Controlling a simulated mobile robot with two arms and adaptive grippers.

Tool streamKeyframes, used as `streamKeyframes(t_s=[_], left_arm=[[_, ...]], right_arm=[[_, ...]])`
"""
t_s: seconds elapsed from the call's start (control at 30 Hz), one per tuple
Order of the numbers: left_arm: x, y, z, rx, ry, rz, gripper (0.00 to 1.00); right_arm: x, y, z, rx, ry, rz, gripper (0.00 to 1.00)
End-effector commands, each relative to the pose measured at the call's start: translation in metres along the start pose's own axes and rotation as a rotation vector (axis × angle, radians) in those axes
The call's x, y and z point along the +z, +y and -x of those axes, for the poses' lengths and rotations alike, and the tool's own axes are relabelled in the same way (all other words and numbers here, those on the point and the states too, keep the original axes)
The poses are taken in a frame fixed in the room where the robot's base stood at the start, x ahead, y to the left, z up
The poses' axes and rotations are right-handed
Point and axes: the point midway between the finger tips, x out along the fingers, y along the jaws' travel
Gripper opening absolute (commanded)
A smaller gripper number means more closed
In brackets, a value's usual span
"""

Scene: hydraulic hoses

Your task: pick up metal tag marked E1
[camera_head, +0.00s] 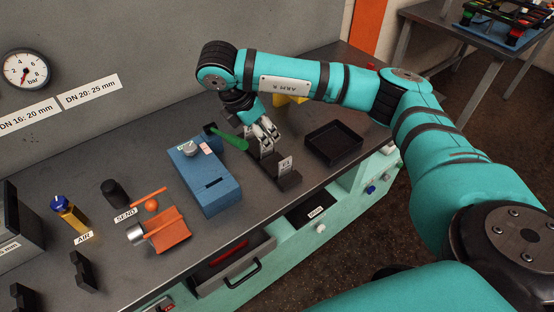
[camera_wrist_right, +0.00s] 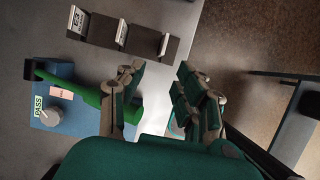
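A dark rack (camera_head: 285,181) on the bench holds several upright metal tags in a row. The front tag (camera_head: 285,163) faces the head camera with a dark mark too small to read surely. In the right wrist view the rack (camera_wrist_right: 103,29) shows a marked tag (camera_wrist_right: 76,20) at its left end, a middle tag (camera_wrist_right: 121,33) and a right-end tag (camera_wrist_right: 164,43) seen nearly edge-on. Which one is E1 I cannot tell. My right gripper (camera_head: 267,131) is above the rack's back part; in the wrist view its fingers (camera_wrist_right: 160,80) are apart and empty. My left gripper is not in view.
A blue box (camera_head: 205,180) with a green lever (camera_head: 232,139) and a knob stands left of the rack, close to the gripper. A black tray (camera_head: 334,143) lies to the right. An open drawer (camera_head: 235,264) juts out in front.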

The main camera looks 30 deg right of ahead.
Motion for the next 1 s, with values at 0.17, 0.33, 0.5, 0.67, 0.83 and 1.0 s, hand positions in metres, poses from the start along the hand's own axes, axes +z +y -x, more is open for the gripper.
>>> streamKeyframes(t_s=[0.17, 0.33, 0.5, 0.67, 0.83, 1.0], left_arm=[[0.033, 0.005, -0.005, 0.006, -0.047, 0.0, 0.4], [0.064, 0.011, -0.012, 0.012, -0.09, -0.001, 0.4], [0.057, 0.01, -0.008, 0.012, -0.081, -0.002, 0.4], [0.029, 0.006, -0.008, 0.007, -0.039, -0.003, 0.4], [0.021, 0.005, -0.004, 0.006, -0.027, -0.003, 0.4], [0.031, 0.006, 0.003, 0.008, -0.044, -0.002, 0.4]], right_arm=[[-0.003, -0.002, -0.037, -0.008, 0.003, 0.001, 0.35], [-0.004, -0.002, -0.073, -0.007, 0.004, 0.002, 0.35], [0.0, -0.001, -0.096, -0.005, 0.001, 0.001, 0.35], [0.0, -0.001, -0.109, -0.003, 0.0, 0.002, 0.35], [0.0, -0.002, -0.125, -0.006, 0.001, 0.001, 0.35], [0.0, -0.002, -0.153, -0.006, 0.001, 0.002, 0.35]])
